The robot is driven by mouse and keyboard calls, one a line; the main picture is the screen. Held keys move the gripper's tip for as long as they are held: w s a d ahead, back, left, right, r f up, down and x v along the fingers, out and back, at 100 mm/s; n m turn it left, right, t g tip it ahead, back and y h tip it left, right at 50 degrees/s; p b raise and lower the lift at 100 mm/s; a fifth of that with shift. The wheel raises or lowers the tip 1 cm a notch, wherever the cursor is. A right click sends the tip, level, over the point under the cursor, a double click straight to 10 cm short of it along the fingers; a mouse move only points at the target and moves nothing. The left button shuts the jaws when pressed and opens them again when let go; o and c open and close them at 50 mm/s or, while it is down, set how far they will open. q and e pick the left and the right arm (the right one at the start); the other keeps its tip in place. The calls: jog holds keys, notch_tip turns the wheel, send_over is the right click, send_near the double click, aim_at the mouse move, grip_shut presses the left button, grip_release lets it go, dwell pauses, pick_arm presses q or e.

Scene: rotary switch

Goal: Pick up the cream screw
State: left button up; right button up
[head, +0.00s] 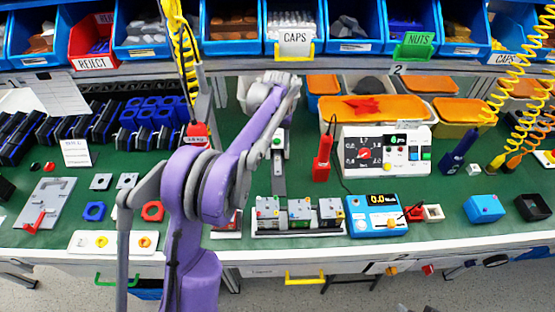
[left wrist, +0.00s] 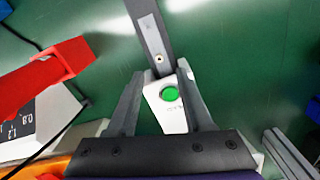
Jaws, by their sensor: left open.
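A small cream screw (left wrist: 159,58) sits on a dark grey rail (left wrist: 150,32) in the left wrist view, close to a white unit with a green button (left wrist: 170,93). In the head view the rail (head: 279,177) runs from the white unit (head: 278,152) towards the front; the screw is too small to make out there. My left gripper (left wrist: 161,70) is open and empty. Its fingers lie either side of the white unit in the picture, with the screw just beyond the tips. In the head view the gripper (head: 283,92) is above the unit, its fingertips unclear.
A red-handled tool (head: 322,158) stands right of the rail, near a white control panel (head: 385,150). A row of small grey devices (head: 300,213) and a blue meter (head: 376,214) lie in front. Bins line the back shelf. Some green mat (left wrist: 240,50) around the rail is bare.

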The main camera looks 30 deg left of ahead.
aim_at(277, 157)
pick_arm(q)
jog(key=f, duration=0.5)
jog(key=shift+s+d+f, duration=0.1)
jog(key=shift+s+f, duration=0.1)
jog(key=shift+f, duration=0.2)
grip_shut()
